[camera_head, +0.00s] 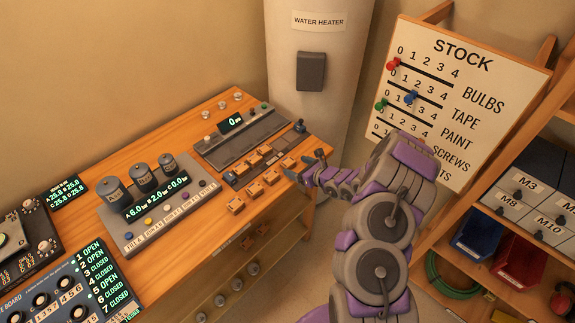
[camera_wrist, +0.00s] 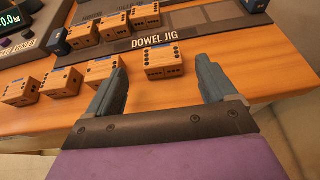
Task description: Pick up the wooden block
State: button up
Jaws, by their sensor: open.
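Several wooden blocks with dark holes lie on the bench and on the dowel jig. In the wrist view one wooden block (camera_wrist: 165,61) sits alone at the jig's front edge, in line with the space between my fingers and a little beyond them. Another wooden block (camera_wrist: 103,68) is just left of my left finger, partly hidden by it. My gripper (camera_wrist: 163,78) is open and empty, its two grey fingers apart. In the head view my gripper (camera_head: 307,173) is at the bench's right end, beside a wooden block (camera_head: 289,164).
The dowel jig (camera_wrist: 195,30) is a dark strip holding a row of blocks. More blocks (camera_head: 236,205) lie along the bench's front edge. A panel with three dark canisters (camera_head: 142,173) stands left. The stock board (camera_head: 470,60) and shelves with bins (camera_head: 478,236) are at right.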

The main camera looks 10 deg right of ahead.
aim_at(289, 163)
jog(key=x, duration=0.4)
jog(key=shift+d+f+b, duration=0.15)
jog(key=shift+d+b, duration=0.05)
jog(key=shift+b, duration=0.2)
jog(key=shift+w+a, duration=0.35)
jog(key=shift+d, duration=0.1)
jog(key=c, duration=1)
